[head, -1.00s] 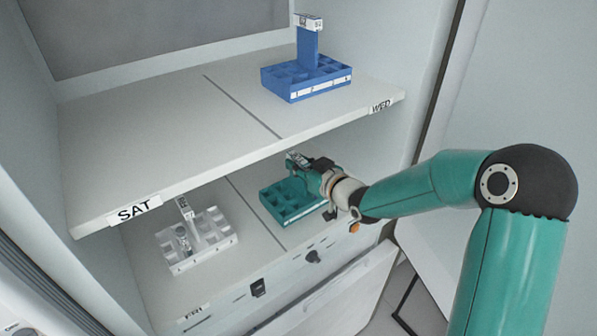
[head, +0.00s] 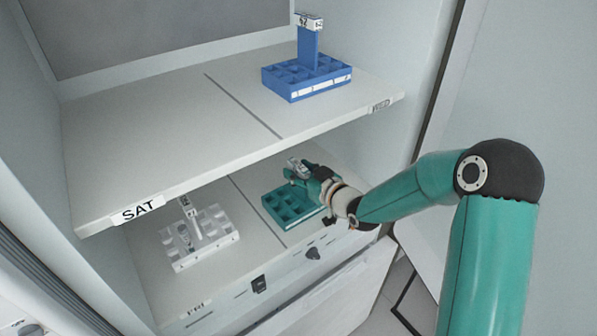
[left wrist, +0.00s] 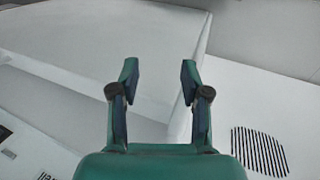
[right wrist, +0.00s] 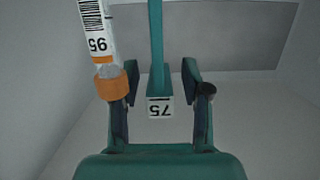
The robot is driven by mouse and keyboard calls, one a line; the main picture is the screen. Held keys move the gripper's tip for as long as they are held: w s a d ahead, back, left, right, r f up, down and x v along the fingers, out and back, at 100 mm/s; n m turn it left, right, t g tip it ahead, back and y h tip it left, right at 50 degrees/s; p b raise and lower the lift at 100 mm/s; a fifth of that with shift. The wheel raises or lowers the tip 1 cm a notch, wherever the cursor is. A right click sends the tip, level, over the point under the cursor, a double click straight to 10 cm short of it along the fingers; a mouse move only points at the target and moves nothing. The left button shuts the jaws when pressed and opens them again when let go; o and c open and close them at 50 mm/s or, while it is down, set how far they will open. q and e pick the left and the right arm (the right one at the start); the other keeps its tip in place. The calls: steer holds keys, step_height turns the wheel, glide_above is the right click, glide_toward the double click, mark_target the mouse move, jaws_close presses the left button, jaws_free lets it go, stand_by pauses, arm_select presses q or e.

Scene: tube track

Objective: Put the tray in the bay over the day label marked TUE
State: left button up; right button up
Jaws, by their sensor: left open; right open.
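Three trays stand in the cabinet: a teal tray (head: 290,208) at lower right, a white tray (head: 218,245) at lower left and a blue tray (head: 285,84) at upper right. My right gripper (head: 299,172) is at the teal tray's handle. In the right wrist view my right gripper (right wrist: 158,75) is open, with a teal upright (right wrist: 156,35) and a label reading 75 (right wrist: 160,108) between its fingers. No label reading TUE is legible; the lower right shelf label is not visible. My left gripper (left wrist: 157,80) is open and empty, in the left wrist view only.
The upper shelf (head: 150,120) is bare on its left, above the SAT label (head: 138,209). A tube with an orange cap (right wrist: 112,86) shows close to one right finger. The upper shelf overhangs the lower bays.

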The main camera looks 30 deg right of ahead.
steer(key=shift+s+d, duration=0.1)
steer(key=shift+s, duration=0.3)
steer(key=b+v, duration=0.2)
steer(key=v, duration=0.9)
steer(key=shift+b, duration=0.4)
steer(key=shift+s, duration=0.1)
